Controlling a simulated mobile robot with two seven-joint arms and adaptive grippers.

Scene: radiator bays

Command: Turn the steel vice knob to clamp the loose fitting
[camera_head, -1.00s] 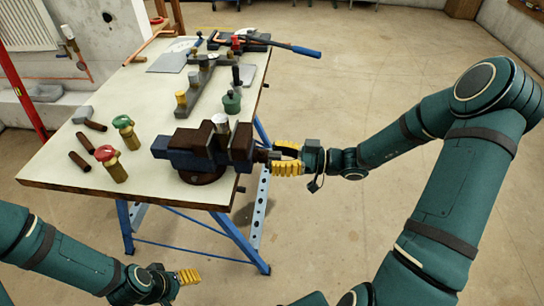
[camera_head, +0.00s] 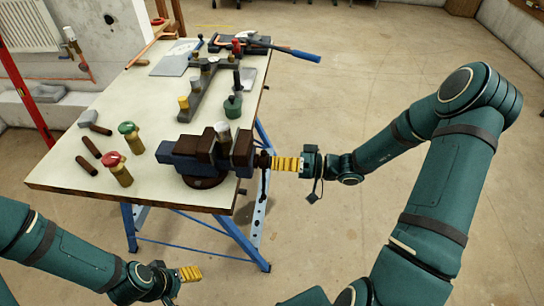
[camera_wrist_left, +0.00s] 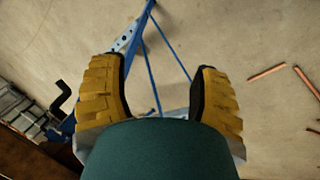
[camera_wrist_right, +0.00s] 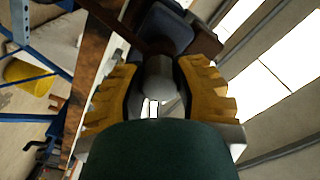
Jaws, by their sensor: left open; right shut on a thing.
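The dark blue vice (camera_head: 192,163) with brown jaws stands at the bench's near right corner. A pale, silvery fitting (camera_head: 222,128) stands upright between its jaws; I cannot tell how tightly it sits. My right gripper (camera_head: 272,163) is at the vice's right end, shut on the steel knob, which its fingers mostly hide in the head view. In the right wrist view the grey round knob (camera_wrist_right: 158,76) lies between the yellow fingers. My left gripper (camera_head: 190,273) is open and empty, low in front of the bench; its parted fingers (camera_wrist_left: 163,80) show in the left wrist view.
The pale bench top (camera_head: 110,125) holds a red-capped valve (camera_head: 120,172), a green-capped valve (camera_head: 131,138), short brown pipes (camera_head: 88,165) and a dark rail (camera_head: 208,88) with fittings. A blue-handled tool (camera_head: 297,53) overhangs the far right edge. The floor right of the bench is clear.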

